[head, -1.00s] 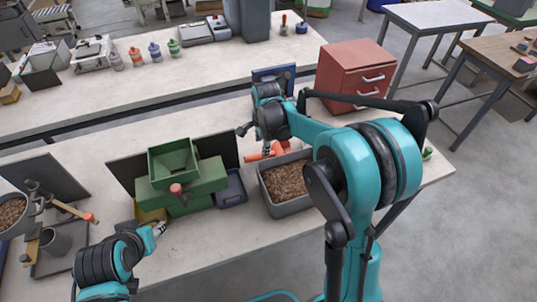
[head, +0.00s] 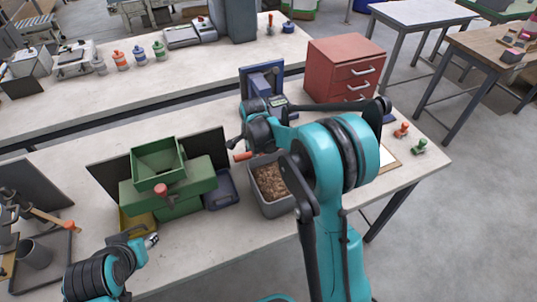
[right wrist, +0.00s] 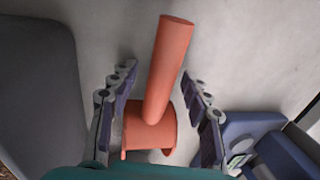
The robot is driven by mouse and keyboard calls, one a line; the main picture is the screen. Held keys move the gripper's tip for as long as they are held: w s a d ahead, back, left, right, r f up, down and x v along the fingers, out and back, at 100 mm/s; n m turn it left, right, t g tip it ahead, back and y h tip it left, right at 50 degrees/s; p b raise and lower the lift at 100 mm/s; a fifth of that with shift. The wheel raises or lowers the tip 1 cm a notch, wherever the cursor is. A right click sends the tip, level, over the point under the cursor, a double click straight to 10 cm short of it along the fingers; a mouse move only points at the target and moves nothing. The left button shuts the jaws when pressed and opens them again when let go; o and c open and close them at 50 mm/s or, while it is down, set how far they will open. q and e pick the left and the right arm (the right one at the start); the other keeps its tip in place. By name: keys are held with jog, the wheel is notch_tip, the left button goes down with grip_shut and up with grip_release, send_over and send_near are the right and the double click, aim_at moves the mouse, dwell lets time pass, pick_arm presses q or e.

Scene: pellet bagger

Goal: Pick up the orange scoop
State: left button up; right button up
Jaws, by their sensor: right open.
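The orange scoop (right wrist: 168,70) lies on the pale bench in the right wrist view. Its round handle points up the picture and its bowl (right wrist: 150,135) is nearer the wrist. My right gripper (right wrist: 158,74) is open, with one finger on each side of the scoop and visible gaps to it. In the head view the scoop's handle end (head: 242,156) shows behind the pellet bin, and my right arm hides the rest. My left gripper (head: 151,240) is over the front left of the bench, too small to judge its jaws.
A grey bin of pellets (head: 268,207) stands just in front of the scoop. A green hopper machine (head: 190,190) and a blue tray (head: 219,192) are to the left. A blue device (head: 262,77) and red drawers (head: 345,68) stand behind.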

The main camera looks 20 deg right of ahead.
jog(key=shift+r, duration=0.1)
grip_shut()
jog(key=shift+r, duration=0.15)
